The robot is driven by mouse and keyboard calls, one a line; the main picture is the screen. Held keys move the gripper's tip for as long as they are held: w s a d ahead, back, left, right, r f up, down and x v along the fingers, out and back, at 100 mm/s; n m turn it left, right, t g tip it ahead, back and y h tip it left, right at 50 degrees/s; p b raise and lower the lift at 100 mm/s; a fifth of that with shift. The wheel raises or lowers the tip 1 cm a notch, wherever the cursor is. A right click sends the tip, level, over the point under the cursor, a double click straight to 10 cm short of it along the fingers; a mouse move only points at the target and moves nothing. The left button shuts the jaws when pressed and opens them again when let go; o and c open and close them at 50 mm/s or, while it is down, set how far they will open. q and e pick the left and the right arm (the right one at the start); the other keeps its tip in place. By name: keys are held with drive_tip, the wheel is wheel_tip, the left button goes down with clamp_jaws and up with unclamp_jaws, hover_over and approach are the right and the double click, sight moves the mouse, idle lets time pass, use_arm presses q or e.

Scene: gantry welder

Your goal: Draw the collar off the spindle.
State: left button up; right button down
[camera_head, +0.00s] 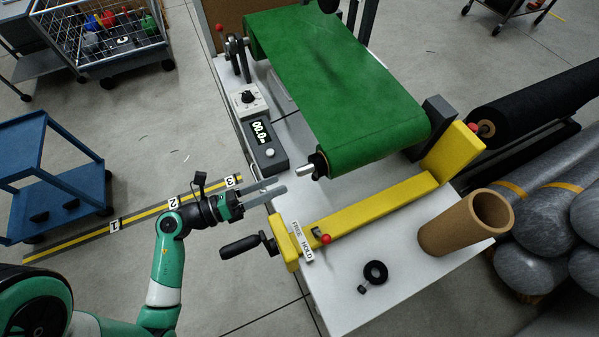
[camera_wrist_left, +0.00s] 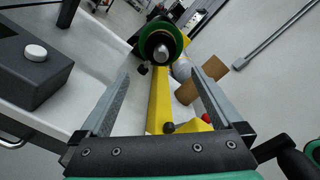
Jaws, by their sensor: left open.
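The spindle (camera_head: 303,173) is a short bright metal stub at the near end of the green roller. A black collar (camera_head: 318,162) sits around it against the roller. In the left wrist view the spindle end (camera_wrist_left: 160,52) points towards me, ringed by the black collar (camera_wrist_left: 156,37). My left gripper (camera_head: 281,194) is open and empty, just short of the spindle, lower left of it. In the left wrist view its fingers (camera_wrist_left: 162,76) stand wide apart with the spindle beyond them, between their tips. My right gripper is not in view.
A yellow arm (camera_head: 370,208) with a black-handled crank and a FREE/HOLD label lies across the white table (camera_head: 345,310). A loose black ring (camera_head: 375,271) and a cardboard tube (camera_head: 465,222) are on the table. A dark control box (camera_head: 264,145) stands left of the roller.

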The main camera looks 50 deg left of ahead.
sight(312, 170)
use_arm(q)
drive_tip(key=b+x, duration=0.1)
drive_tip(key=x, duration=0.9)
drive_tip(key=shift+w+d, duration=0.1)
drive_tip(key=shift+w, duration=0.2)
drive_tip(key=shift+c, duration=0.3)
drive_tip(key=shift+r, duration=0.1)
drive_tip(key=c, duration=1.5)
drive_tip(key=p+v, duration=0.1)
drive_tip(key=v, duration=0.8)
